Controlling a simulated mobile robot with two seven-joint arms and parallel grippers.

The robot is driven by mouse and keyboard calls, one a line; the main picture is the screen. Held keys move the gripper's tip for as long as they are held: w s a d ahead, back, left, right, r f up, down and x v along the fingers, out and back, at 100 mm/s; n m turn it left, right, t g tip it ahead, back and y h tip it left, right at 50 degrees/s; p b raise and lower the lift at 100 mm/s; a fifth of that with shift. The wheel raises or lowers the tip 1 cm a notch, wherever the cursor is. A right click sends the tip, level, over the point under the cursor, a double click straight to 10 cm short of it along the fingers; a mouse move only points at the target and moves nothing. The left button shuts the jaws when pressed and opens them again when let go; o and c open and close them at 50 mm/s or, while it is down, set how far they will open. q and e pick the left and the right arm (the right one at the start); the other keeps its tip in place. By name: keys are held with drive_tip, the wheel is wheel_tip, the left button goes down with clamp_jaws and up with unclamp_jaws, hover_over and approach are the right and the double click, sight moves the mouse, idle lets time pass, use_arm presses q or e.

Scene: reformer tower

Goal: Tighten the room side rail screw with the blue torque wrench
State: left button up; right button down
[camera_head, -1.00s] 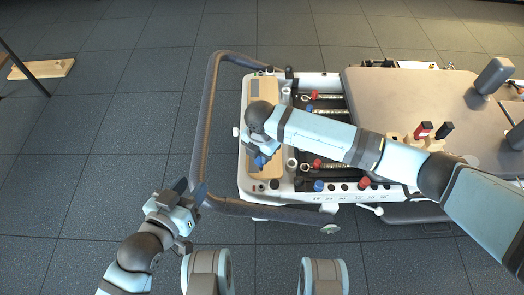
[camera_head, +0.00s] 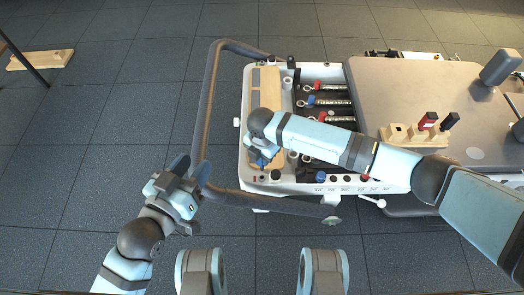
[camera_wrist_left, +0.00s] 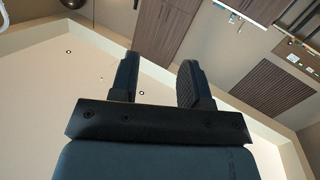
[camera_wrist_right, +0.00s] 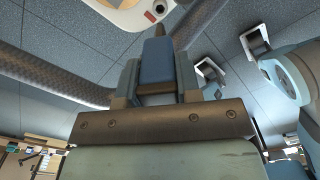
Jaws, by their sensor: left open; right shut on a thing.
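In the head view my right gripper (camera_head: 262,152) reaches over the left end of the white reformer frame (camera_head: 246,187). It is shut on a blue handle, which shows between the fingers in the right wrist view (camera_wrist_right: 157,62) and looks like the blue torque wrench. The room side rail screw cannot be singled out. My left gripper (camera_head: 184,172) is open and empty, beside the dark curved rail (camera_head: 198,130); its spread fingers show in the left wrist view (camera_wrist_left: 159,85).
A wooden block (camera_head: 400,137) with red-handled (camera_head: 427,121) and black-handled (camera_head: 450,121) tools stands on the grey carriage (camera_head: 400,85). Springs with red and blue ends (camera_head: 325,102) lie in the frame.

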sight(262, 170)
wheel_tip(262, 170, down, 3)
drive_tip(key=shift+r+b, duration=0.1)
drive_tip(key=shift+b, duration=0.5)
drive_tip(key=shift+f+b, duration=0.35)
drive_tip(key=shift+f, duration=0.5)
use_arm(q)
drive_tip(key=r, duration=0.1)
drive_tip(key=d+r+t+h, duration=0.1)
drive_tip(key=r, duration=0.1)
drive_tip(key=r+t, duration=0.1)
drive_tip(key=shift+d+r+h, duration=0.25)
drive_tip(key=shift+r+h, duration=0.05)
drive_tip(key=shift+h, duration=0.1)
drive_tip(key=shift+w+r+p, duration=0.1)
drive_tip(key=shift+r+p, duration=0.5)
drive_tip(key=shift+p, duration=0.1)
drive_tip(key=shift+f, duration=0.15)
use_arm(e)
drive_tip(key=shift+f, duration=0.2)
use_arm(q)
drive_tip(key=shift+f+b, duration=0.55)
drive_tip(key=shift+b, duration=0.15)
use_arm(e)
drive_tip(key=shift+f, duration=1)
use_arm(q)
drive_tip(key=shift+r, duration=0.15)
